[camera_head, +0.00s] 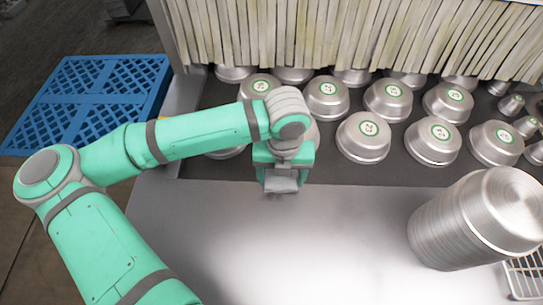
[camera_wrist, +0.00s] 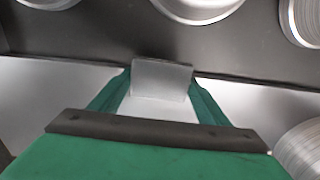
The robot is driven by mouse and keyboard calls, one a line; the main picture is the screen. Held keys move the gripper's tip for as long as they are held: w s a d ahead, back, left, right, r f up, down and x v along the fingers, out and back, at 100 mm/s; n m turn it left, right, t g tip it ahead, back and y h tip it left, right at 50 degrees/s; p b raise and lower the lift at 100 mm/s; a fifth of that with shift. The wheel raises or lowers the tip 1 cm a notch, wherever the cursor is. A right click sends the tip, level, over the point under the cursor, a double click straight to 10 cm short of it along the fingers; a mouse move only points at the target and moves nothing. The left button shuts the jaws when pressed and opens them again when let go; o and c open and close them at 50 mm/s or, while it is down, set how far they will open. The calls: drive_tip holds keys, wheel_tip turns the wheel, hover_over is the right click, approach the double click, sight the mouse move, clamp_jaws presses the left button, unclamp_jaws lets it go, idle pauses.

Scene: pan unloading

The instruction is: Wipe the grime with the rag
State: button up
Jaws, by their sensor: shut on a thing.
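My gripper (camera_head: 281,178) is at the front edge of the dark conveyor belt, where it meets the steel table. It is shut on a grey rag (camera_wrist: 161,80), which shows between the two green fingers in the wrist view and below the gripper in the head view (camera_head: 281,185). The rag is at or just above the surface; I cannot tell whether it touches. I cannot make out any grime; some of the surface is hidden behind my arm and gripper.
Several upturned metal pans (camera_head: 363,138) stand on the conveyor belt (camera_head: 400,172) behind the gripper, under a strip curtain (camera_head: 350,35). A tall stack of pans (camera_head: 470,222) stands at the right of the steel table (camera_head: 300,245). A blue pallet (camera_head: 85,100) lies at the left. The table's middle is clear.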

drive_tip(key=r, duration=0.3)
drive_tip(key=shift+s+a+r, duration=0.1)
drive_tip(key=shift+s+a, duration=0.1)
drive_tip(key=shift+s+d+r, duration=0.15)
drive_tip(key=shift+r, duration=1.9)
drive_tip(key=shift+w+r, duration=0.1)
drive_tip(key=shift+w, duration=0.1)
drive_tip(key=shift+s, duration=0.1)
drive_tip(key=shift+d, duration=0.1)
